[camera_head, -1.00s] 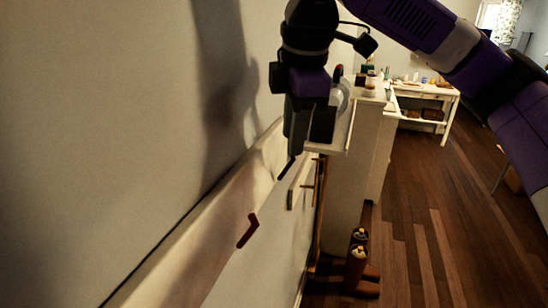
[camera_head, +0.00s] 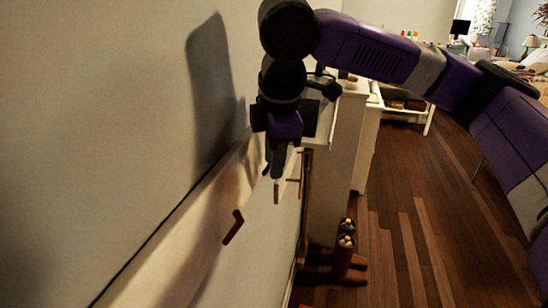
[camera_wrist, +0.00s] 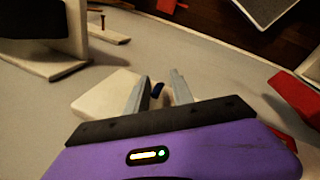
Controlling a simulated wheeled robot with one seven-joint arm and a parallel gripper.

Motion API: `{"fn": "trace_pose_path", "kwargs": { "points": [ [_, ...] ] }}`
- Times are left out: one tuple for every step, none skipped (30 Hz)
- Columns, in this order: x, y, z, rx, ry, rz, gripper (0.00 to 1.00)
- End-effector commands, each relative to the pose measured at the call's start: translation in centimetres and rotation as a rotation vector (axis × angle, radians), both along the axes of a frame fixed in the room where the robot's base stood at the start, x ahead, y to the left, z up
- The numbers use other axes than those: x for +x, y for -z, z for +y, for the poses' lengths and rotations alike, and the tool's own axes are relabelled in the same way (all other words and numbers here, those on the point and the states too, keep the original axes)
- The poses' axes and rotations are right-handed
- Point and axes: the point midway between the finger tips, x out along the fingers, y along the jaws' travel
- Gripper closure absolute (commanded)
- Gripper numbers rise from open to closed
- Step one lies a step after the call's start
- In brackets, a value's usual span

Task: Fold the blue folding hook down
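My gripper (camera_head: 272,172) hangs close to the wall rail in the head view. In the wrist view, my gripper (camera_wrist: 158,86) has its two grey fingers apart. A small dark-blue piece, seemingly the blue folding hook (camera_wrist: 157,90), shows between the fingertips. I cannot tell whether either finger touches it. Much of it is hidden, so its fold angle is unclear. A pale block (camera_wrist: 103,92) lies beside the left finger. In the head view the blue hook is not clearly visible behind the gripper.
A red hook (camera_head: 233,227) sticks out of the pale rail (camera_head: 178,232) nearer the camera. A red part (camera_wrist: 297,97) is at the right of the wrist view. Wooden floor lies open to the right.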

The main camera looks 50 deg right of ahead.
Motion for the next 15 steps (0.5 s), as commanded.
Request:
{"fn": "trace_pose_path", "kwargs": {
  "points": [
    [0.0,-0.01,0.01,0.0,0.0,0.0,0.83],
    [0.0,-0.01,0.01,0.0,0.0,0.0,0.89],
    [0.0,-0.02,0.02,0.0,0.0,0.0,0.97],
    [-0.01,-0.01,0.03,0.001,0.0,0.001,1.0],
    [-0.01,-0.01,0.04,0.0,-0.001,0.001,1.0],
    [-0.01,-0.01,0.05,0.001,-0.001,0.0,1.0],
    [-0.02,-0.01,0.06,0.001,-0.001,0.0,1.0],
    [-0.02,0.0,0.08,0.001,-0.001,0.0,1.0],
    [-0.02,0.0,0.09,0.001,-0.002,0.0,1.0],
    [-0.03,0.0,0.1,0.002,-0.002,0.001,1.0],
    [-0.02,0.0,0.11,0.002,-0.002,0.001,1.0],
    [-0.03,0.0,0.11,0.002,-0.002,0.001,1.0],
    [-0.03,0.0,0.13,0.001,-0.003,0.001,1.0],
    [-0.03,0.0,0.13,0.001,-0.003,0.001,1.0],
    [-0.03,0.0,0.14,0.001,-0.003,0.001,1.0]
  ]
}}
